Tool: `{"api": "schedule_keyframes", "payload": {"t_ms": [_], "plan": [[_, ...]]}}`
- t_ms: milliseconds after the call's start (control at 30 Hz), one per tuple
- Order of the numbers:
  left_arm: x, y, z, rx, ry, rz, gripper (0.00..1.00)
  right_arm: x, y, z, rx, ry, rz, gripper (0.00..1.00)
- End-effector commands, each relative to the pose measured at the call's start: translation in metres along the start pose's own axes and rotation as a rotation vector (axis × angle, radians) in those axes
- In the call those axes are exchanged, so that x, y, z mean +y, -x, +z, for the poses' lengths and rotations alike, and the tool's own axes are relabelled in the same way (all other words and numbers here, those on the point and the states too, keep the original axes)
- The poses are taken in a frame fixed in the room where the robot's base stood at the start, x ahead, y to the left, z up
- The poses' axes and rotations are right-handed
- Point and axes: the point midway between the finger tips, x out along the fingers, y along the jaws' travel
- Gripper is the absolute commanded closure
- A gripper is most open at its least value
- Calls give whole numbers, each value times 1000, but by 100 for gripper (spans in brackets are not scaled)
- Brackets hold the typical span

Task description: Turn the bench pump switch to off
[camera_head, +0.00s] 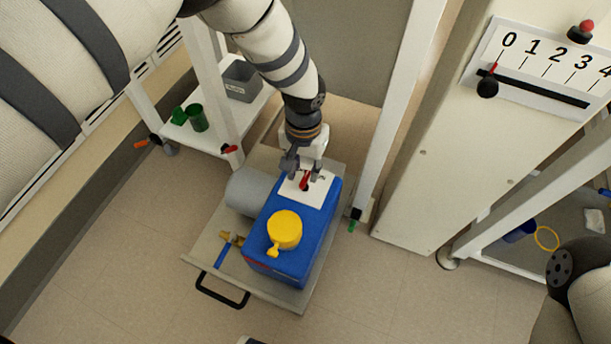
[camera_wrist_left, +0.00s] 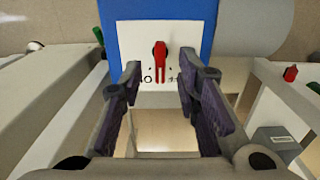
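The bench pump is a blue box (camera_head: 322,225) with a grey cylinder (camera_head: 250,191) beside it and a yellow cap (camera_head: 285,229) on top. A white plate (camera_head: 320,189) on its end carries the red switch (camera_head: 305,181). In the left wrist view the red switch (camera_wrist_left: 160,56) stands upright in the picture, its narrow end between dark marks at the plate's lower edge. My left gripper (camera_wrist_left: 160,70) is open, one finger on each side of the switch's lower end; contact is not visible. My right gripper is out of view.
The pump stands on a low grey cart (camera_head: 212,240) with a black handle (camera_head: 222,291). A white post (camera_head: 395,120) rises close to its right. A shelf (camera_head: 205,135) with green cups (camera_head: 197,117) and a grey bin (camera_head: 243,80) is at the left. Floor in front is clear.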

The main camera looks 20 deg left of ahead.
Motion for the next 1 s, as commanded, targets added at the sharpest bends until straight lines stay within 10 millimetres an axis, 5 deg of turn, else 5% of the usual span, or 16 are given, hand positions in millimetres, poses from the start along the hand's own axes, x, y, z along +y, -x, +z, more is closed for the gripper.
{"api": "schedule_keyframes", "payload": {"t_ms": [133, 467, 633, 1000], "plan": [[0, -26, 1, -3, -1, 0, 70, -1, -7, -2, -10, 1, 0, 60], [0, -31, 0, 0, -1, 0, 70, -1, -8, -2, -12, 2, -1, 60], [0, -31, 0, 0, -1, 0, 100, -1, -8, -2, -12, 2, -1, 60], [0, -31, 0, 0, 31, -1, 100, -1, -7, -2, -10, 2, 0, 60]]}}
